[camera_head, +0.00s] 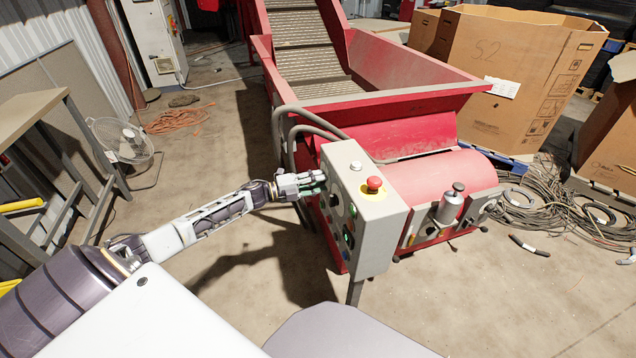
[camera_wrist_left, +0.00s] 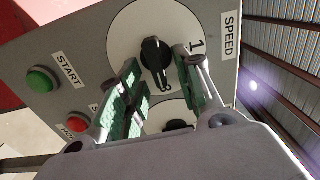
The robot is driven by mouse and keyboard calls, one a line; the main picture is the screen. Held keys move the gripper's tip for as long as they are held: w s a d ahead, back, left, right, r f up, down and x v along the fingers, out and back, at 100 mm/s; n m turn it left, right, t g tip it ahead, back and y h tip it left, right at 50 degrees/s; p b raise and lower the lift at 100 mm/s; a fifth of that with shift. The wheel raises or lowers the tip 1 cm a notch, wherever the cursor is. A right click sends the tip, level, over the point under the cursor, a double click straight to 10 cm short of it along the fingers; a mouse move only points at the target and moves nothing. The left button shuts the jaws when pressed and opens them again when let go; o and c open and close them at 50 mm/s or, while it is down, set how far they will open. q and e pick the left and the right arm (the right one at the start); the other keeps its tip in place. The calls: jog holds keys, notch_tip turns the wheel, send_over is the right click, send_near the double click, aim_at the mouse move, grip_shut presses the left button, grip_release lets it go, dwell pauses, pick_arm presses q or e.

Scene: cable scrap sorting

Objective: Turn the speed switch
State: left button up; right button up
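The speed switch (camera_wrist_left: 155,56) is a black rotary knob with a white pointer line on a round white dial, beside a SPEED label (camera_wrist_left: 230,22). It is on the grey control box (camera_head: 375,235); the head view does not show it clearly. My left gripper (camera_head: 318,180) is at the box's left face. In the left wrist view its two green-padded fingers (camera_wrist_left: 160,66) are open, one on each side of the knob, with visible gaps. I cannot tell how deep the knob sits between them. My right gripper is not in view.
A green START button (camera_wrist_left: 41,79) and a red button (camera_wrist_left: 77,125) are close to the left finger. A second dial (camera_wrist_left: 175,122) is partly hidden below. A red emergency stop (camera_head: 374,184) tops the box. The red conveyor machine (camera_head: 420,130) stands behind it.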

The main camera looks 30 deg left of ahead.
pick_arm(q)
jog(key=shift+a, duration=0.1)
jog(key=v, duration=1.2)
dwell(0.8)
jog(key=shift+w, duration=0.1)
dwell(0.5)
